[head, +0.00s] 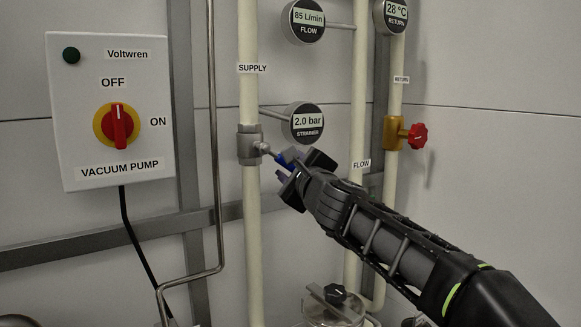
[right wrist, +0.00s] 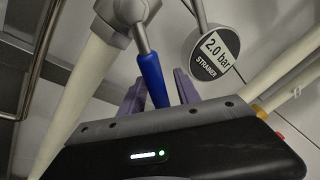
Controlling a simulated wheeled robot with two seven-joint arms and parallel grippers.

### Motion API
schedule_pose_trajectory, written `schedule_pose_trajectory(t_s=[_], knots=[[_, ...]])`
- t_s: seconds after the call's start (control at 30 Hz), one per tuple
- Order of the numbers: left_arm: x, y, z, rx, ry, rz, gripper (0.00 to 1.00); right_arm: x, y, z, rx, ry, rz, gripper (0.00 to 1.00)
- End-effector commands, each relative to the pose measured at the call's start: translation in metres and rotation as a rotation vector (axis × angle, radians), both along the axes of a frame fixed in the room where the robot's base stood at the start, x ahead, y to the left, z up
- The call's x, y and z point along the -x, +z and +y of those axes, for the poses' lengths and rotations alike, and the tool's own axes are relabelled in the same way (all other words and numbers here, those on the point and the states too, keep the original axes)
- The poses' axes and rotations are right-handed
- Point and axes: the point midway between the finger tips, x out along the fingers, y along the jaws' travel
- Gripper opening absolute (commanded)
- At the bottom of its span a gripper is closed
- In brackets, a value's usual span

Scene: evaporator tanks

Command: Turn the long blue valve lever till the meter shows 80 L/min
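The long valve lever has a blue grip (head: 282,161) and points right and slightly down from the grey valve body (head: 248,145) on the supply pipe. The flow meter (head: 307,20) reads 85 L/min. My right gripper (head: 287,166) is at the lever's grip, with one finger on each side. In the right wrist view the blue grip (right wrist: 151,76) lies between the two purple fingers (right wrist: 161,86). A gap shows between the grip and the right-hand finger, so the gripper looks open around it. My left gripper is not in view.
A strainer gauge (head: 307,122) reading 2.0 bar sits just above my right gripper. A red valve knob (head: 417,136) is on the return pipe (head: 391,170) to the right. The vacuum pump switch box (head: 112,110) is at left. A thin metal tube (head: 214,150) runs left of the supply pipe.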

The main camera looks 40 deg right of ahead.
Motion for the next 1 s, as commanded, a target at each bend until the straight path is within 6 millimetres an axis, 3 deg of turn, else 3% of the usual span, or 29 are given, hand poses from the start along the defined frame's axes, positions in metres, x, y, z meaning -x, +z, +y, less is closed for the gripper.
schedule_pose_trajectory(t_s=[0.53, 1.0], knots=[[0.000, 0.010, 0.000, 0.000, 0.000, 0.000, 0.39, 0.068, 0.000, 0.023, 0.001, 0.000, -0.001, 0.39], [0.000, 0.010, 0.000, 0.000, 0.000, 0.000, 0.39, 0.072, -0.002, 0.024, 0.000, 0.000, 0.000, 0.39]])
